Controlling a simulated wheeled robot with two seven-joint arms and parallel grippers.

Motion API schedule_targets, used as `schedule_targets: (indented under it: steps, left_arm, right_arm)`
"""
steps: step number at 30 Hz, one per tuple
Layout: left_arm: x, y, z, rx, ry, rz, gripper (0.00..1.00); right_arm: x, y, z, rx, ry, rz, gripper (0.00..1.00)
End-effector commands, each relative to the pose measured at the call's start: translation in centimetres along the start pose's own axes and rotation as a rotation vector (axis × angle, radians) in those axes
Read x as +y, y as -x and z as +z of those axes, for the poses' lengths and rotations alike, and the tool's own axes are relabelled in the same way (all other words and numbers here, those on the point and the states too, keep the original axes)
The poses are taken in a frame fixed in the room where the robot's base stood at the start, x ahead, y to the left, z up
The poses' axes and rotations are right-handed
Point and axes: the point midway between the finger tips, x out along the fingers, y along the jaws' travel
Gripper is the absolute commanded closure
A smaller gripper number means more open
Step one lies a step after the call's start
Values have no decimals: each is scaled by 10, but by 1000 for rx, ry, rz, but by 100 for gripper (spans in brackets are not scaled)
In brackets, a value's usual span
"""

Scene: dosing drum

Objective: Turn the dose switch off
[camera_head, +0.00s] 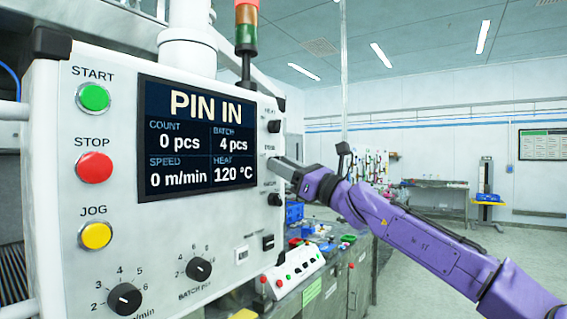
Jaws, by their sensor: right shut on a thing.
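The white control panel (210,240) fills the left half of the view. On its right side is a column of small black switches. The label above the second one, small and hard to read, seems to say DOSE (270,148). My right gripper (274,166) is at the panel just below that label, shut on the dose switch. The gripper hides the switch, so its position cannot be told. My purple right arm reaches in from the lower right. The display (196,138) reads PIN IN, 0 pcs, batch 4 pcs, 0 m/min, 120 °C. My left gripper is not in view.
A HEAT switch (274,126) sits above my gripper and another black switch (275,199) below it. Green START (94,97), red STOP (94,167) and yellow JOG (95,236) buttons are at left. Two dials (124,299) are low. A cluttered bench (340,270) stands behind.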

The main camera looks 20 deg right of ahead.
Motion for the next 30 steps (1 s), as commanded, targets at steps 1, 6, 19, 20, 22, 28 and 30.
schedule_targets:
  steps: [1, 6, 19, 20, 22, 28, 30]
  left_arm:
    - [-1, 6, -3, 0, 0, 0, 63]
    - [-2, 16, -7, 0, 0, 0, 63]
    - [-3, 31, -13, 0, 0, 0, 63]
    - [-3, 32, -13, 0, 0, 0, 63]
    - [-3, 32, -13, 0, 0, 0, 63]
    - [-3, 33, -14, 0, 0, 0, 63]
    - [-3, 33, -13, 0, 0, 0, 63]
  right_arm:
    - [-2, -1, 2, 2, 36, 15, 98]
    - [-2, -2, 2, 2, 162, 67, 98]
    - [-3, -1, 0, 3, 343, 142, 98]
    - [-3, -1, 0, 3, 348, 145, 98]
    - [-3, -1, 0, 2, 358, 149, 98]
    - [-2, 0, -1, 2, 370, 154, 98]
    - [-2, 0, -1, 2, 370, 154, 98]
